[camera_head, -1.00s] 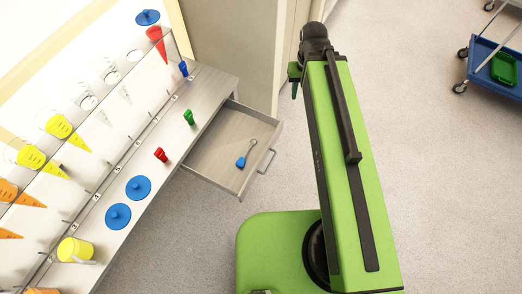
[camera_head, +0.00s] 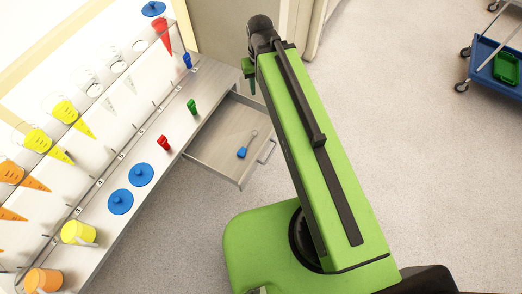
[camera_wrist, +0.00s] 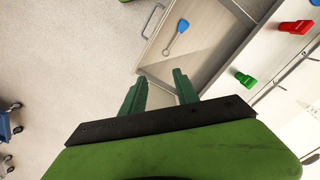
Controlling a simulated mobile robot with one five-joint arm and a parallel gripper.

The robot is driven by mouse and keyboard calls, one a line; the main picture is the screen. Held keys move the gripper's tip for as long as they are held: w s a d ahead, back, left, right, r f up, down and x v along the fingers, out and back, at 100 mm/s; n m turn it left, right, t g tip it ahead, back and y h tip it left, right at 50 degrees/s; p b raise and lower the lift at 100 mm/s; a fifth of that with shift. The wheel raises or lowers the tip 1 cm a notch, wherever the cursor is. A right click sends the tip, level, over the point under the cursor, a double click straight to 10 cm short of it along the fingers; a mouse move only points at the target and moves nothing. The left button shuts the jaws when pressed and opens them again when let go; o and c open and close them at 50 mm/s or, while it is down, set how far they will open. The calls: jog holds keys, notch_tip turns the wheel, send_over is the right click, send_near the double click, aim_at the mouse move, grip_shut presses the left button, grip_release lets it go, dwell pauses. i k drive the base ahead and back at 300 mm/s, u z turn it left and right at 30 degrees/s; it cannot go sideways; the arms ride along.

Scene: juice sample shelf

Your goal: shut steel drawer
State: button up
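The steel drawer (camera_head: 212,160) stands open, pulled out from under the shelf counter. A blue tool with a thin metal shaft (camera_head: 242,152) lies inside it. The drawer's handle (camera_head: 267,151) is on its front. In the wrist view the drawer (camera_wrist: 202,48) is ahead, with its handle (camera_wrist: 153,20) at the upper left. My gripper (camera_wrist: 160,82) shows two green fingers spread apart with nothing between them. In the head view my gripper (camera_head: 249,76) hangs beyond the drawer's far side; whether it touches the drawer is unclear.
The counter (camera_head: 165,130) holds a green clip (camera_head: 192,106), a red clip (camera_head: 163,142), blue lids (camera_head: 141,174) and a yellow cup (camera_head: 78,232). A blue cart (camera_head: 497,68) stands at the far right. The floor between cart and drawer is clear.

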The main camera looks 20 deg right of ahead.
aim_at(214, 148)
jog(key=z, duration=1.2)
jog(key=k, duration=0.9)
jog(key=u, duration=2.25)
jog(key=i, duration=0.55)
jog(key=u, duration=0.15)
jog(key=k, duration=0.55)
jog(key=z, duration=0.15)
